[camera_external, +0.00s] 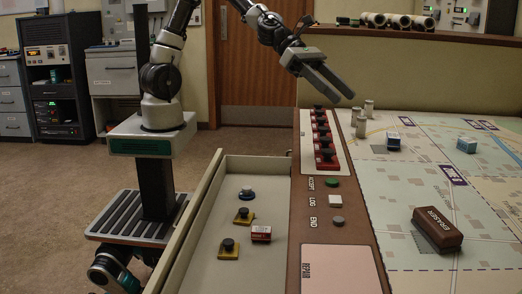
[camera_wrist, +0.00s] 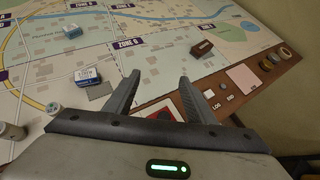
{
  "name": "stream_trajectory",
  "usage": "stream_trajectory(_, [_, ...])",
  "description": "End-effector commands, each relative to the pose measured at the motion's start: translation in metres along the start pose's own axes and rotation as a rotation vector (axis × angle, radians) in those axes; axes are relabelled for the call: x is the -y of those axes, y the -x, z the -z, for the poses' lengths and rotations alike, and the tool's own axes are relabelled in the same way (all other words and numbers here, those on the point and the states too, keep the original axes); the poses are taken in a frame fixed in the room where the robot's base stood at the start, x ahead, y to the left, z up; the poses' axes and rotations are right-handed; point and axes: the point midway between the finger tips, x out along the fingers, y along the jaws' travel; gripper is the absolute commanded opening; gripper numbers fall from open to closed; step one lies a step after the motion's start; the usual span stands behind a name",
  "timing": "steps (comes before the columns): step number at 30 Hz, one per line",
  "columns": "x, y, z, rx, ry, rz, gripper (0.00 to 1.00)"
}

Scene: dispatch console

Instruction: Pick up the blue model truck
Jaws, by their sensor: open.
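Two small blue blocks sit apart on the map table, and I cannot tell for sure which is the truck. The light blue block (camera_external: 466,145) is farther right in the external view and upper left in the wrist view (camera_wrist: 72,31). The blue-and-white block (camera_external: 393,141) sits nearer the metal cylinders; in the wrist view it (camera_wrist: 88,77) shows lettering and lies left of my fingers. My gripper (camera_external: 341,88) is open and empty, raised above the console's row of red switches. Its fingers (camera_wrist: 159,80) show spread apart in the wrist view, touching neither block.
A brown eraser (camera_external: 438,230) lies on the map. Metal cylinders (camera_external: 364,118) stand at the map's left edge. The console strip holds red switches (camera_external: 324,140) and buttons (camera_external: 332,183). An open tray (camera_external: 205,270) holds several small knobbed pieces. Map around the blue blocks is mostly clear.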

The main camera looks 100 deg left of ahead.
Motion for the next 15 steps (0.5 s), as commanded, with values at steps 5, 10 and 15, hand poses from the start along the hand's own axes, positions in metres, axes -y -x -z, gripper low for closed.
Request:
stream_trajectory(5, [-0.042,0.029,-0.005,0.079,0.075,-0.16,0.5])
stream_trajectory(10, [-0.067,0.051,-0.005,0.124,0.114,-0.268,0.5])
stream_trajectory(15, [-0.084,0.068,-0.004,0.152,0.139,-0.349,0.5])
